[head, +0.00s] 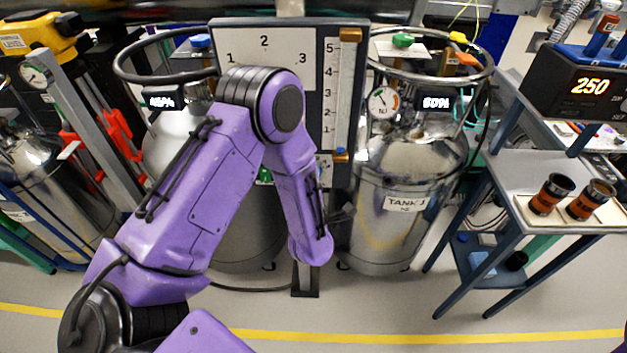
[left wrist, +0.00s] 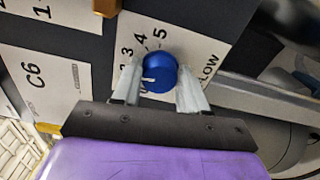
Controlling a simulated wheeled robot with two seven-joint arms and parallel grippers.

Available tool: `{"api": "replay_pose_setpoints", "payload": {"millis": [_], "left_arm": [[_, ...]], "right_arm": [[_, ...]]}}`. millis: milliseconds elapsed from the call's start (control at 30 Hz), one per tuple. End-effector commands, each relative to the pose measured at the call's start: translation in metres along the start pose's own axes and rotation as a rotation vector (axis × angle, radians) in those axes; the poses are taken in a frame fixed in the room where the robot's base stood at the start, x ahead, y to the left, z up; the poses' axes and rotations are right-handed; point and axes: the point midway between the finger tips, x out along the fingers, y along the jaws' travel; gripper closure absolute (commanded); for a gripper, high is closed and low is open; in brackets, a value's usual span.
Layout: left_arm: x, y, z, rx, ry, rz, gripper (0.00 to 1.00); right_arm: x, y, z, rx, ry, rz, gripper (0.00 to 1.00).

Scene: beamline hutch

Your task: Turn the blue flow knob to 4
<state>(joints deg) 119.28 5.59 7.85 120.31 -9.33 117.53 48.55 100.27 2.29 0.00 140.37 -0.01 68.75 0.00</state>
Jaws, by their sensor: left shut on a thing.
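The blue flow knob (left wrist: 161,72) sits on a white label with the word FLOW on a dark panel, in the left wrist view. The printed numbers 3, 4 and 5 show around its upper left side; lower numbers are mostly hidden by a finger. A white mark on the knob points to the left, below the 3. My left gripper (left wrist: 160,78) is shut on the knob, one finger on each side. In the head view my purple left arm hides the knob, and only a dark part of the gripper shows beside the panel's post. My right gripper is out of view.
The panel (head: 345,95) also carries a vertical slider scale. Steel tanks stand on both sides, the right one labelled TANK (head: 405,203). A blue-grey cart (head: 510,215) with a readout of 250 is at right. The floor in front is clear.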

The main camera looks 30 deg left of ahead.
Motion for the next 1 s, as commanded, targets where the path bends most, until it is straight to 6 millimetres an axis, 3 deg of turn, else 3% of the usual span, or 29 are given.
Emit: {"api": "replay_pose_setpoints", "payload": {"millis": [600, 1000], "left_arm": [[-0.0005, -0.0037, -0.0004, 0.574, -0.003, 0.000, 0.87], [-0.0008, -0.0051, -0.0016, 0.821, -0.003, -0.003, 0.87]], "right_arm": [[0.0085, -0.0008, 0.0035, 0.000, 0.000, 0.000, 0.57], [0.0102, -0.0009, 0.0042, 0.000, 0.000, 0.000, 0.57]]}}
